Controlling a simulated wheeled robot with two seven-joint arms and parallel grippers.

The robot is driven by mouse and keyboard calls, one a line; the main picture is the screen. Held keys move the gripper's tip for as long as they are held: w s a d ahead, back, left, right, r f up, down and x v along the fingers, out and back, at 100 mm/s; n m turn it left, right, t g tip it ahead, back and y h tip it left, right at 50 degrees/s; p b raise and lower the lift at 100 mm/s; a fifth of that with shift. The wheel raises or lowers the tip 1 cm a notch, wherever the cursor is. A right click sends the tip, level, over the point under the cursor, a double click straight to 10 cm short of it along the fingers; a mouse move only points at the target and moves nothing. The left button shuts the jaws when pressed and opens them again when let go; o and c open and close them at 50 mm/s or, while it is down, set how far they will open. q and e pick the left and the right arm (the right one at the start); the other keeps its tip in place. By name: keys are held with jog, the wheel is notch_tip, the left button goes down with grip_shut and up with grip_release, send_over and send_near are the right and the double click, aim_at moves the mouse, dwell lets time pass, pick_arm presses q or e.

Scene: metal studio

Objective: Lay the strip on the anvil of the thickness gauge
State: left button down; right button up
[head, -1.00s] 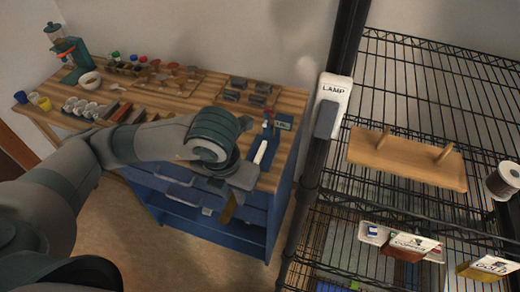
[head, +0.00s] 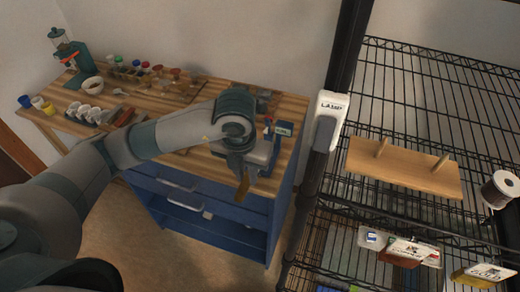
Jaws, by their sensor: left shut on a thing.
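My left gripper (head: 240,176) hangs at the front right of the wooden workbench, pointing down. It is shut on a narrow brass-coloured strip (head: 242,189), which hangs down from the fingers near the bench's front edge. The thickness gauge (head: 284,129), with a small display on a blue body, stands at the bench's right end, just right of and behind my gripper. My wrist hides part of the gauge, and I cannot make out its anvil clearly. I cannot tell whether the strip touches anything. My right gripper is not in view.
The workbench (head: 150,97) carries a grinder (head: 66,50), a white bowl (head: 91,85), cups and several small parts towards the left and back. A black wire shelf (head: 430,110) with a wooden peg board (head: 400,168) stands close on the right. A lamp switch box (head: 333,105) is on its post.

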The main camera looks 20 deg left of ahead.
pick_arm(q)
jog(key=w+p, duration=0.3)
jog(key=w, duration=0.7)
jog(key=shift+w+d, duration=0.15)
jog(key=shift+w, duration=0.1)
notch_tip(320, 180, down, 2)
jog(key=shift+f+p, duration=0.2)
jog(key=shift+p, duration=0.85)
jog(key=shift+f, duration=0.5)
jog(key=shift+f, duration=0.1)
